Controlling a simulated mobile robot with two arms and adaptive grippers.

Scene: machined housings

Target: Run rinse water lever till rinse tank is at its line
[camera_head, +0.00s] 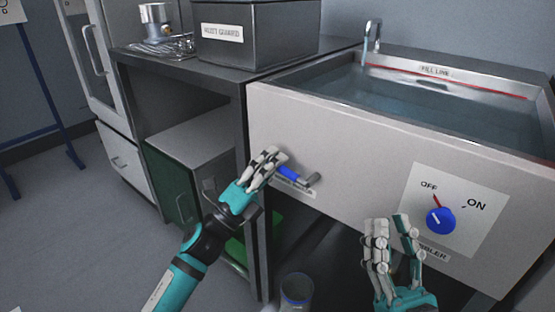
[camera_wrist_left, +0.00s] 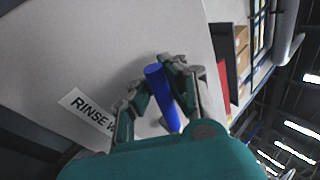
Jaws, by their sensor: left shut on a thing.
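The rinse water lever has a blue grip (camera_head: 289,173) and a grey metal pivot on the tank's front panel. My left gripper (camera_head: 268,160) is shut on the blue grip, which also shows between the fingers in the left wrist view (camera_wrist_left: 161,92). A label reading "RINSE W…" (camera_wrist_left: 88,108) is beside it, partly covered. The rinse tank (camera_head: 300,112) holds bluish water (camera_head: 420,95). A red fill line (camera_head: 450,82) runs along its back wall, above the water surface. A tap (camera_head: 372,32) stands at the back with a pale streak below its spout. My right gripper (camera_head: 392,222) is open and empty before the panel.
A blue knob (camera_head: 440,221) on an OFF/ON plate is right of my right gripper, its red mark towards OFF. A dark bench (camera_head: 180,58) with a labelled grey box (camera_head: 255,35) stands left of the tank. A clear container (camera_head: 296,288) is below the panel.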

